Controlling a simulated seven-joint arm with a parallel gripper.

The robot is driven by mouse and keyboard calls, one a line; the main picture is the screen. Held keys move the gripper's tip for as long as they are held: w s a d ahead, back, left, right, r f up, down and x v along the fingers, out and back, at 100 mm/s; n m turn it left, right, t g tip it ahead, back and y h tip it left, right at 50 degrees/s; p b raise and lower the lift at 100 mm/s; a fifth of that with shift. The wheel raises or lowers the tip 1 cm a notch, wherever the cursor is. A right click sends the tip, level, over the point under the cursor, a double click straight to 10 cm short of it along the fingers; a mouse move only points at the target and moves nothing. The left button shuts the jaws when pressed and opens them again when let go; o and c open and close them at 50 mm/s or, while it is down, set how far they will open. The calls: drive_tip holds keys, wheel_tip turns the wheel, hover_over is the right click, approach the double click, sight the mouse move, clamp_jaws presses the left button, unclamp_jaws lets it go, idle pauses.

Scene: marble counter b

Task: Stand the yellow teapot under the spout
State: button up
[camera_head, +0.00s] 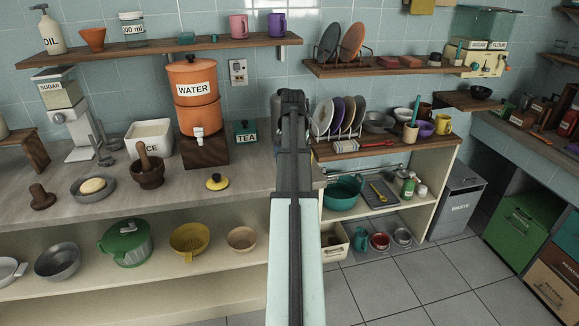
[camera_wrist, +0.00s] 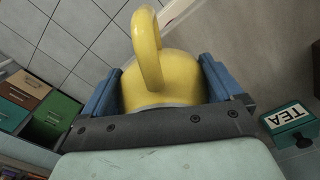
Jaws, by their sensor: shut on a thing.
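The yellow teapot (camera_wrist: 180,82) fills the middle of the wrist view, its handle rising toward the camera. My gripper (camera_wrist: 158,84) is shut on it, with one blue finger on each side of the body. In the head view my arm hides the teapot and the fingers. The orange water dispenser (camera_head: 193,84) stands on a dark wooden block (camera_head: 206,150) at the back of the counter, left of my arm. Its white spout (camera_head: 198,132) faces the front, above the block's front edge. A yellow lid with a black knob (camera_head: 216,182) lies on the counter in front of the block.
A green tea box (camera_head: 245,132) stands just right of the block; it also shows in the wrist view (camera_wrist: 290,116). A mortar with pestle (camera_head: 147,172) and a white bin (camera_head: 150,138) stand to the left. A wall shelf (camera_head: 160,49) runs above the dispenser. Counter around the lid is clear.

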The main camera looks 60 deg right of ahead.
drive_tip(key=shift+w+d+r+m, duration=0.1)
drive_tip(key=shift+w+d+m, duration=0.2)
drive_tip(key=shift+m, duration=0.3)
drive_tip(key=shift+w+d+r+m, duration=0.15)
drive_tip(key=shift+d+m, duration=0.25)
drive_tip(key=shift+m, duration=0.2)
drive_tip(key=m, duration=0.5)
drive_tip(key=shift+w+d, duration=0.1)
drive_tip(key=shift+d, duration=0.1)
drive_tip(key=shift+f, duration=0.3)
drive_tip(key=shift+w+d+f, duration=0.1)
drive_tip(key=shift+f, duration=0.6)
drive_tip(key=shift+w+d+f, duration=0.15)
drive_tip(key=shift+f, duration=0.55)
drive_tip(key=shift+w+d+f, duration=0.1)
drive_tip(key=shift+f, duration=0.6)
drive_tip(key=shift+w+d, duration=4.25)
drive_tip(key=shift+f, duration=0.6)
drive_tip(key=o, duration=1.1)
drive_tip(key=shift+c, duration=0.2)
